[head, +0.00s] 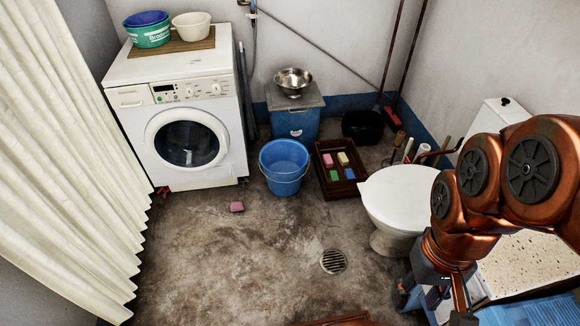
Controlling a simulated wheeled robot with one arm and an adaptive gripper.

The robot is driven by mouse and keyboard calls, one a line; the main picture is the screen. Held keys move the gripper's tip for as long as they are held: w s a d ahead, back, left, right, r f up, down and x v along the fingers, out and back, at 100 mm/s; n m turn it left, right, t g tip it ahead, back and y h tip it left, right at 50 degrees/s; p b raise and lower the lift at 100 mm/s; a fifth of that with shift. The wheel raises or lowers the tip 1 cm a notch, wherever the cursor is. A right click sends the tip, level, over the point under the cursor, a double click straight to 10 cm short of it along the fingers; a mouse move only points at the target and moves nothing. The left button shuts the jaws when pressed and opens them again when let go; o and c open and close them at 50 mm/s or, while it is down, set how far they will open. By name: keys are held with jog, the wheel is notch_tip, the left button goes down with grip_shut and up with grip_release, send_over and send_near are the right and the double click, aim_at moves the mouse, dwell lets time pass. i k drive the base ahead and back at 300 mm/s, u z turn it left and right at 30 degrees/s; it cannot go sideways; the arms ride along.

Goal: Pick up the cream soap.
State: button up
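A cream soap (343,159) lies in a dark brown crate (322,184) on the floor, right of the blue bucket. It is at the upper right of the soaps in the crate, with a pink soap (328,161) to its left, a blue soap (349,174) below it and a green soap (334,176) at lower left. My gripper (450,306) hangs at the lower right, well away from the crate. The bottom edge of the picture and the clutter behind it make its fingers hard to read, and I cannot tell whether it is open.
A blue bucket (284,168) stands left of the crate and a white toilet (398,193) to its lower right. A blue bin (296,122) with a metal bowl (293,82) on top stands behind.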

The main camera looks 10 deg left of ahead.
aim_at(342, 157)
jog(key=u, duration=0.6)
jog(key=i, duration=2.45)
jog(key=z, duration=0.05)
